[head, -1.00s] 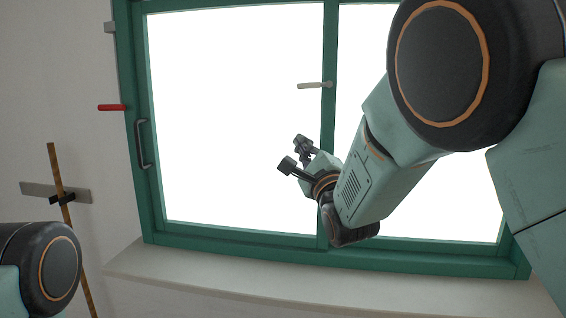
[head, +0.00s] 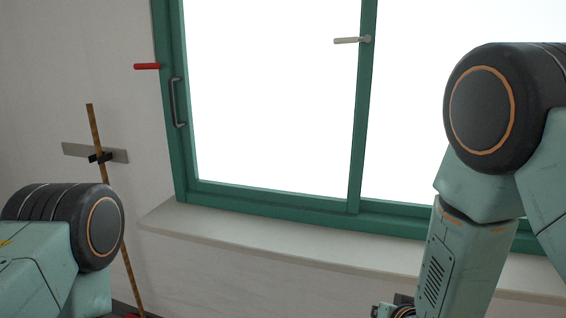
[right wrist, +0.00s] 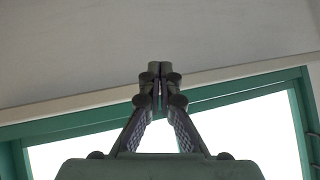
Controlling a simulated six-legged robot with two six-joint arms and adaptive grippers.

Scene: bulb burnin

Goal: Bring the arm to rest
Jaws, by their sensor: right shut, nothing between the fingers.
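My right arm hangs down at the right of the head view, in front of the window's lower right. Only part of my right gripper (head: 392,309) shows there, cut off by the bottom edge. In the right wrist view the right gripper (right wrist: 160,70) is shut, its fingertips together and nothing between them. The pale wall and the green window frame lie behind it, with no contact visible. My left arm's dark joint shows at the lower left of the head view. My left gripper is out of view.
The green-framed window (head: 360,130) has a grey handle (head: 178,102), a pale lever (head: 350,40) and a red lever (head: 147,66). A pale sill (head: 270,235) runs below. A thin brown rod (head: 97,130) leans by a grey plate (head: 75,150) at left.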

